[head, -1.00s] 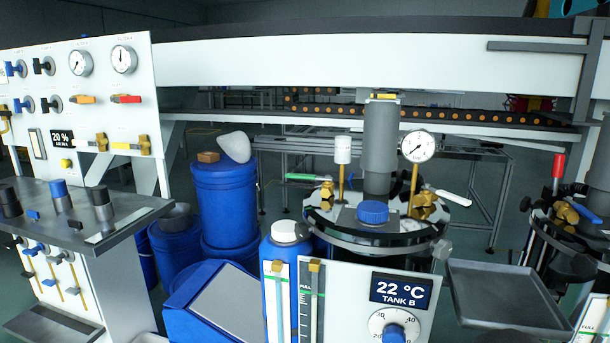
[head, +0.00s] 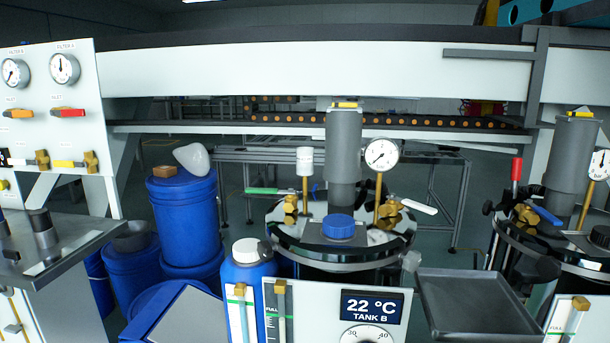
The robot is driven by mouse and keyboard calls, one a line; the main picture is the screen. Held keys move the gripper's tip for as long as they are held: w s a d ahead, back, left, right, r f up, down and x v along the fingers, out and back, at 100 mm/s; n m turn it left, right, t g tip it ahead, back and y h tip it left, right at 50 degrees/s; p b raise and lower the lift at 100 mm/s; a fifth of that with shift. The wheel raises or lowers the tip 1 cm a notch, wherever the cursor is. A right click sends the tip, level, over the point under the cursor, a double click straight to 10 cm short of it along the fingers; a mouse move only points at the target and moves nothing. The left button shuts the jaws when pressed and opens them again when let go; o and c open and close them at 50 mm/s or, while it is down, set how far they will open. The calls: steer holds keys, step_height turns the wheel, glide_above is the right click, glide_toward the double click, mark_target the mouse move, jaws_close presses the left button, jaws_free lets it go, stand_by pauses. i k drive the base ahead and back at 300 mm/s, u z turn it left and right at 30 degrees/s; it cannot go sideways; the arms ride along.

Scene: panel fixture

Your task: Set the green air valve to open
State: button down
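The green-handled air valve (head: 266,191) is on the left side of the tank lid marked TANK B. Its green lever lies roughly level and points left from a brass body (head: 291,203). A white-handled valve (head: 418,206) is on the right side of the same lid, its lever pointing right and slightly down. The tank lid (head: 300,232) is dark and shiny, with a blue cap (head: 338,226) at its front. My gripper does not show in the head view.
A pressure gauge (head: 381,155), a grey cylinder (head: 343,150) and a white-topped post (head: 304,162) rise from the lid. A blue bottle (head: 248,275) stands front left. A grey tray (head: 475,300) is at right. Blue drums (head: 187,225) stand left. A second tank is far right.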

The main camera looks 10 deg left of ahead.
mark_target(249, 189)
steer(key=z, duration=1.15)
steer(key=k, duration=1)
steer(key=u, duration=1.1)
steer(key=i, duration=0.4)
steer(key=u, duration=0.05)
